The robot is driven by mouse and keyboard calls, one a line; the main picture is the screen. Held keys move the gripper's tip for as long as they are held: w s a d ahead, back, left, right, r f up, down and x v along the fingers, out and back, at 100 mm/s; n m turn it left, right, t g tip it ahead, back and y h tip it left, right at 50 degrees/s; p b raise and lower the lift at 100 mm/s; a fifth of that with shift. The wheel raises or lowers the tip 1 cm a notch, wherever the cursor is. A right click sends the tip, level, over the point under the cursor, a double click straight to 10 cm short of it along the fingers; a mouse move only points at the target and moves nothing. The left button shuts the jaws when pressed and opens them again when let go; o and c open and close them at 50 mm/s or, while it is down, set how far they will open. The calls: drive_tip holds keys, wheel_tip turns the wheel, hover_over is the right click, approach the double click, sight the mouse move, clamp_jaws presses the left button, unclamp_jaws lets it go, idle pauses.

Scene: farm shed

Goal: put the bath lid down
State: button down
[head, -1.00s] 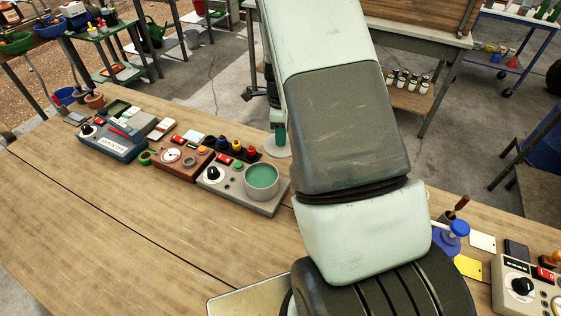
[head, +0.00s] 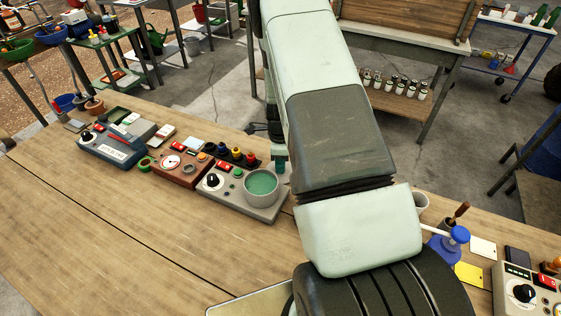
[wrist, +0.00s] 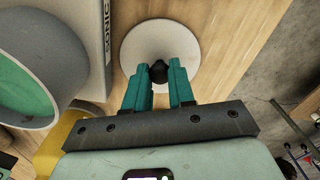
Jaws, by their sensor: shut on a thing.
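The bath (head: 261,188) is a round grey pot with green inside, on a grey control unit with a black knob. In the wrist view the bath (wrist: 80,50) is at the left edge. The bath lid (wrist: 138,42) is a pale round disc with a black knob, right of the bath unit and over bare wood. My gripper (wrist: 160,70) is shut on the lid's knob. In the head view my gripper (head: 280,166) shows only partly, just behind the bath, and the lid is hidden. I cannot tell whether the lid touches the bench.
Left of the bath stand a brown unit with a dial (head: 181,168) and a blue-grey device (head: 112,147). The front of the bench (head: 130,230) is clear.

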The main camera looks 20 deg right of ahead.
drive_tip(key=c, duration=1)
unclamp_jaws()
drive_tip(key=shift+o, duration=0.2)
drive_tip(key=s+a+r+n+t, duration=0.1)
drive_tip(key=s+a+r+n, duration=0.15)
drive_tip(key=r, duration=0.85)
drive_tip(key=s+a+r+n+t, duration=0.1)
drive_tip(key=s+r+n, duration=0.25)
drive_tip(key=r, duration=0.75)
drive_tip(key=s+a+r+n+t, duration=0.1)
drive_tip(key=s+a+r+n, duration=0.15)
drive_tip(key=r, duration=0.85)
drive_tip(key=s+a+r+n+t, duration=0.1)
drive_tip(key=s+r+n, duration=0.3)
drive_tip(key=s+n, duration=0.3)
drive_tip(key=s+a+r+n+t, duration=0.1)
drive_tip(key=s+r+n, duration=0.4)
drive_tip(key=s, duration=0.7)
drive_tip(key=shift+s+a+n+t, duration=0.3)
drive_tip(key=shift+a+n, duration=0.4)
drive_tip(key=shift+n, duration=0.55)
